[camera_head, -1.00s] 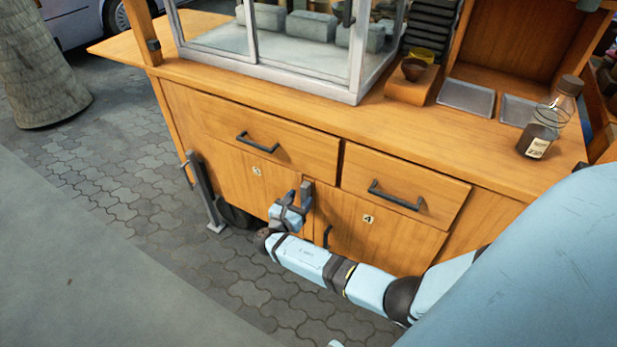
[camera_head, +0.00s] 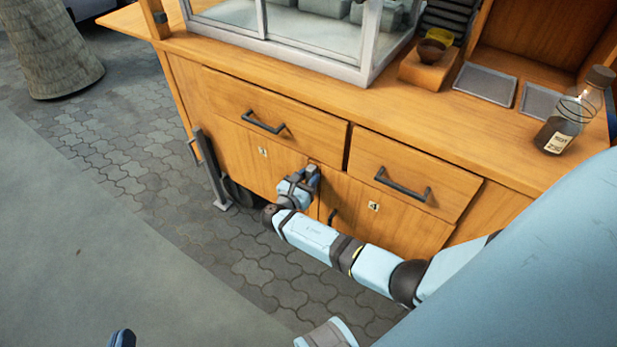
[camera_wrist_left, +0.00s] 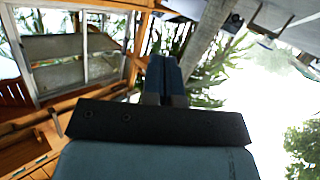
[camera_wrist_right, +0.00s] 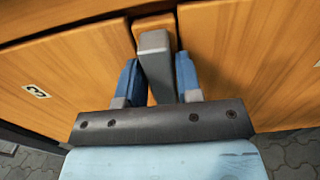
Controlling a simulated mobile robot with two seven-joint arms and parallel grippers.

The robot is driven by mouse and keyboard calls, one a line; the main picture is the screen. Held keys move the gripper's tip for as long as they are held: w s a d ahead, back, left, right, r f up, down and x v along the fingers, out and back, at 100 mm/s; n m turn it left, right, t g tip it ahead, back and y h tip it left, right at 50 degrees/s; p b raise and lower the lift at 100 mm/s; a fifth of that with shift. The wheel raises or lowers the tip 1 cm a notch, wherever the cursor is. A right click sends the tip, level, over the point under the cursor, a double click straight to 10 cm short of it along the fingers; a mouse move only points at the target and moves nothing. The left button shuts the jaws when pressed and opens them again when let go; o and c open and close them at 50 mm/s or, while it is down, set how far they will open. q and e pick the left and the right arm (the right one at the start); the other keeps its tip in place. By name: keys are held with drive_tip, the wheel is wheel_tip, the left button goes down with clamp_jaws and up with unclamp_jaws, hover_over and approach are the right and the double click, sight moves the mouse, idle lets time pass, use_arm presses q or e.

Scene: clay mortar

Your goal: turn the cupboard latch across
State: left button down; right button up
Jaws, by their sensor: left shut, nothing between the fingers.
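The cupboard latch is a grey bar (camera_wrist_right: 155,55) on the wooden strip between the two lower doors. In the right wrist view it stands roughly upright, between my right gripper's fingers. My right gripper (camera_wrist_right: 160,80) is open around it, one blue finger on each side; whether a finger touches it is hard to tell. In the head view the right gripper (camera_head: 310,175) is at the doors' upper inner corners and mostly hides the latch. My left gripper (camera_wrist_left: 165,78) is shut and empty, away from the cupboard; its tip (camera_head: 122,338) shows at the head view's bottom edge.
Door 4 (camera_head: 374,230) has a dark handle (camera_head: 332,215) below my right gripper. Drawer handles (camera_head: 263,122) and (camera_head: 402,185) stick out above. A metal leg post (camera_head: 211,175) stands at the left. A bottle (camera_head: 565,125) stands on the counter (camera_head: 430,115). Paving in front is clear.

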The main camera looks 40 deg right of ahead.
drive_tip(key=c, duration=0.5)
use_arm(q)
drive_tip(key=shift+f, duration=0.2)
